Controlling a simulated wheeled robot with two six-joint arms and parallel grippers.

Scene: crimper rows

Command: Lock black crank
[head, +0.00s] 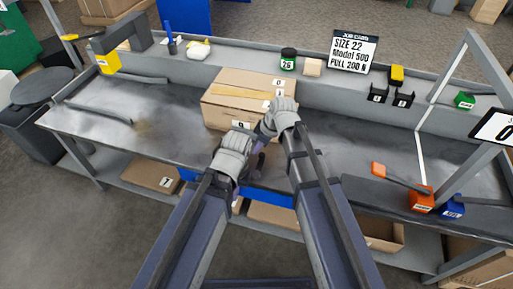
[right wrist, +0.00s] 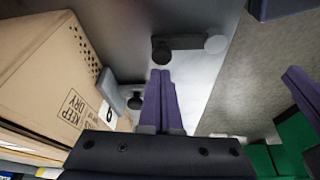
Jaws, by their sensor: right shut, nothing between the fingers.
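In the right wrist view, a dark bar with a round black knob and a paler round end, looking like the black crank (right wrist: 187,42), lies ahead of my right gripper (right wrist: 160,74). Its two purple fingers are together with nothing between them, and they look apart from the bar. A second dark knob (right wrist: 134,102) shows beside the fingers. In the head view my right gripper (head: 264,136) is in front of the cardboard box, and my left gripper (head: 248,160) is just left of and below it. The left fingers are mostly hidden. The crank is not clear in the head view.
A large cardboard box (head: 232,96) stands close to the grippers on the grey metal bench (head: 180,125). A sign (head: 354,50) reads SIZE 22, Model 500, PULL 200 N. Orange (head: 421,199) and blue (head: 452,207) bins sit at the right.

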